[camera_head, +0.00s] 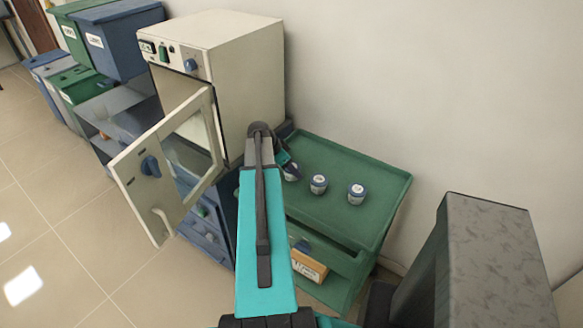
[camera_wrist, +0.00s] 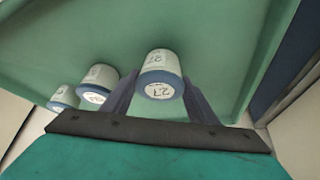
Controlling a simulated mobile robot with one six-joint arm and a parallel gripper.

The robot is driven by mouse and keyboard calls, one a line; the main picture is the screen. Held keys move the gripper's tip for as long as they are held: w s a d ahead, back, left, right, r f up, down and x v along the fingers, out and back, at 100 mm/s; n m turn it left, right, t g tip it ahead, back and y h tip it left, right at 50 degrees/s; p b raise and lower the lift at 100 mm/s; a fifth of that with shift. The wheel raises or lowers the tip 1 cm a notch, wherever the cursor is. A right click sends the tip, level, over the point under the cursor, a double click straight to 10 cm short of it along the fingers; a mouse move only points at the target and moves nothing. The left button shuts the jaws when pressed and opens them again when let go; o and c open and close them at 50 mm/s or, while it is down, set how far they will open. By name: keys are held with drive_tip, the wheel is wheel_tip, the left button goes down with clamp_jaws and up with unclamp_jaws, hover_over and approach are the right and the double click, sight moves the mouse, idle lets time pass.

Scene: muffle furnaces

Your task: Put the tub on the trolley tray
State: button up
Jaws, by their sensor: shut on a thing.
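A white tub with a blue lid, marked 27 (camera_wrist: 158,66), is between the two fingers of my gripper (camera_wrist: 160,84) in the wrist view. My gripper (camera_head: 284,160) is shut on this tub, which shows partly in the head view (camera_head: 292,174), half hidden by the gripper. The tub is over the left part of the green trolley tray (camera_head: 330,154). I cannot tell whether its base touches the tray. Two similar tubs stand upright on the tray to its right, a middle one (camera_head: 318,184) and a right one (camera_head: 357,193).
A cream furnace (camera_head: 240,70) stands left of the trolley, its door (camera_head: 150,185) swung open toward the floor side. A lower trolley shelf holds a box (camera_head: 309,266). Blue and green bins (camera_head: 118,38) stand at the far left. The tray's right and back areas are clear.

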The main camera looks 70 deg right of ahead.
drive_tip(key=shift+f, duration=0.15)
drive_tip(key=o, duration=1.1)
drive_tip(key=shift+o, duration=0.2)
drive_tip(key=shift+r, duration=0.25)
drive_tip(key=b+v, duration=0.3)
drive_tip(key=v, duration=0.9)
drive_tip(key=shift+b, duration=0.35)
